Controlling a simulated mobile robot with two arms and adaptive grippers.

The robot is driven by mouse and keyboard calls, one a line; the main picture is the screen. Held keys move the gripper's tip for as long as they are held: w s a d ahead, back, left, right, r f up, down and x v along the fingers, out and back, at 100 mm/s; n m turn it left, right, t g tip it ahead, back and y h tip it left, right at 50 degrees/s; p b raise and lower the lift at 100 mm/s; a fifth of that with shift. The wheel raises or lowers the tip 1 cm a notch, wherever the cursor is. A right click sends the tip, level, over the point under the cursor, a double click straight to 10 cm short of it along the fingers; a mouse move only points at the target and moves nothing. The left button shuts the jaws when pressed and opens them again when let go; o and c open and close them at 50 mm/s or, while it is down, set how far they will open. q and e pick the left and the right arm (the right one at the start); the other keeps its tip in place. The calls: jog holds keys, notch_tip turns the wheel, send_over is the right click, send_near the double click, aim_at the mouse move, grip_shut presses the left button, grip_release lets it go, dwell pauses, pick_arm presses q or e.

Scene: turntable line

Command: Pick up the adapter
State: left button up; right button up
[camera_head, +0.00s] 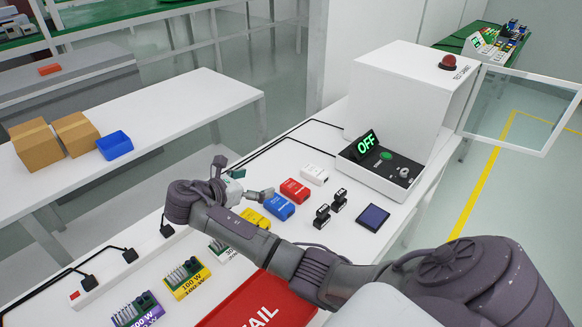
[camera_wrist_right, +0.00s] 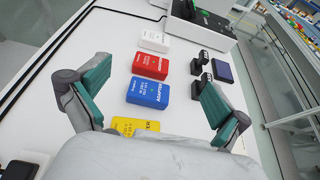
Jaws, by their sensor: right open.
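Several adapter boxes lie in a row on the white table: a white adapter (camera_head: 315,174), a red adapter (camera_head: 294,190), a blue adapter (camera_head: 279,206) and a yellow adapter (camera_head: 255,217). In the right wrist view they show as the white one (camera_wrist_right: 154,41), the red one (camera_wrist_right: 150,65), the blue one (camera_wrist_right: 148,93) and the yellow one (camera_wrist_right: 135,126), partly hidden. My right gripper (camera_head: 250,188) is open and empty above the table near the blue and yellow adapters. In the wrist view its fingers (camera_wrist_right: 157,82) stand wide on either side of the row. My left gripper is not in view.
Two small black connectors (camera_head: 330,209) and a dark blue pad (camera_head: 373,216) lie right of the adapters. The white tester with its OFF display (camera_head: 366,144) stands behind. A red FAIL tray (camera_head: 258,303) and boards (camera_head: 187,280) are in front, beside a power strip (camera_head: 131,256).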

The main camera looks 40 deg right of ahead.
jog(key=b, duration=0.6)
send_near(293, 189)
jog(key=shift+w+d+f, duration=0.15)
jog(key=shift+d+f, duration=0.6)
jog(key=shift+d, duration=0.1)
jog(key=shift+r+x, duration=0.15)
jog(key=shift+x, duration=1.4)
jog(key=shift+r+x, duration=0.1)
jog(key=shift+x, duration=1.45)
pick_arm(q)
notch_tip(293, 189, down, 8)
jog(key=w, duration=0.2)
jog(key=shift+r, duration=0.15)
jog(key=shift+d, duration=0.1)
pick_arm(e)
jog(key=c, duration=1)
jog(key=shift+r, duration=0.15)
